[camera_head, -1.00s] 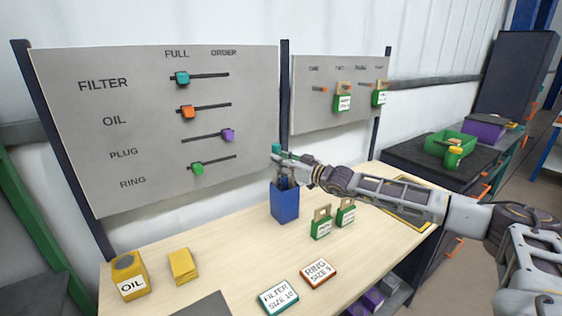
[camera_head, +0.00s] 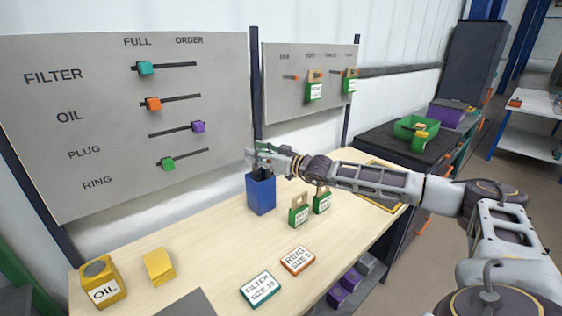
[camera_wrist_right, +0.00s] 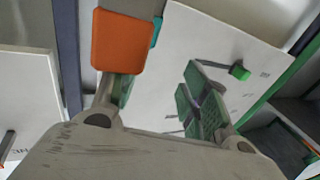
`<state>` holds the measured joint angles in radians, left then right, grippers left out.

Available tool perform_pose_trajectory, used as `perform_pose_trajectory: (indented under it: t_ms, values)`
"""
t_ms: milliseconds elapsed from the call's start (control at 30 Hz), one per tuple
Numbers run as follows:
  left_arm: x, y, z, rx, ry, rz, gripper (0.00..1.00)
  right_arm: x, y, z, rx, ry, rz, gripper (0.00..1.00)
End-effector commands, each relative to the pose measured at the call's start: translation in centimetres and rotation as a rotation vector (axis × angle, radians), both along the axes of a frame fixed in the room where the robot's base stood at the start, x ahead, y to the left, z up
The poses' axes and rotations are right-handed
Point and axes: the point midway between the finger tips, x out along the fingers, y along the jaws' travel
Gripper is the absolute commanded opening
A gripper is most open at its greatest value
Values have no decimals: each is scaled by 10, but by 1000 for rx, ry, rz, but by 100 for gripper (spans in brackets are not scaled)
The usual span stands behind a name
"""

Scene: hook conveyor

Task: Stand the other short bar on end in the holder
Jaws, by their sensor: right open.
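The blue holder (camera_head: 260,196) stands upright near the back edge of the table. My right gripper (camera_head: 262,156) is just above its mouth, with the arm reaching in from the right. Dark shapes show at the mouth, but I cannot tell bars from fingers there. In the right wrist view my right gripper (camera_wrist_right: 158,98) is open, with green pads on its fingers. An orange block (camera_wrist_right: 122,42) overlaps the left finger's tip, with a thin teal edge beside it. I cannot tell whether it is a bar's end. No short bar is clearly seen lying free. My left gripper is out of view.
Two green tags (camera_head: 299,212) stand right of the holder. A filter card (camera_head: 260,289) and a ring card (camera_head: 297,260) lie in front. A yellow oil can (camera_head: 101,283) and a yellow block (camera_head: 159,267) are at left. The slider board (camera_head: 110,130) rises behind.

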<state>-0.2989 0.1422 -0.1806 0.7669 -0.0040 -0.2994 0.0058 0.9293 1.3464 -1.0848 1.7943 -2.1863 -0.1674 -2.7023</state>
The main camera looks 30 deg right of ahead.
Motion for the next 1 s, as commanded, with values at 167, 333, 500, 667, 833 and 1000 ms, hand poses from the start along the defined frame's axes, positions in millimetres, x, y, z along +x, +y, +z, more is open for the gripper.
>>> perform_pose_trajectory:
  t_ms: [167,333,500,667,833,1000]
  values:
    - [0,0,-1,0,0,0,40,-15,-14,-28,-13,51,-15,46]
    - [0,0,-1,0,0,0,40,-28,-18,-26,-12,47,-12,46]
    - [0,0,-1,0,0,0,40,-40,-23,-23,-12,42,-11,46]
    - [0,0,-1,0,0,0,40,-51,-28,-20,-12,39,-10,46]
    - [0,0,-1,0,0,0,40,-63,-33,-18,-11,34,-9,46]
    - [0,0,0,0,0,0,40,-74,-38,-13,-10,24,-7,46]
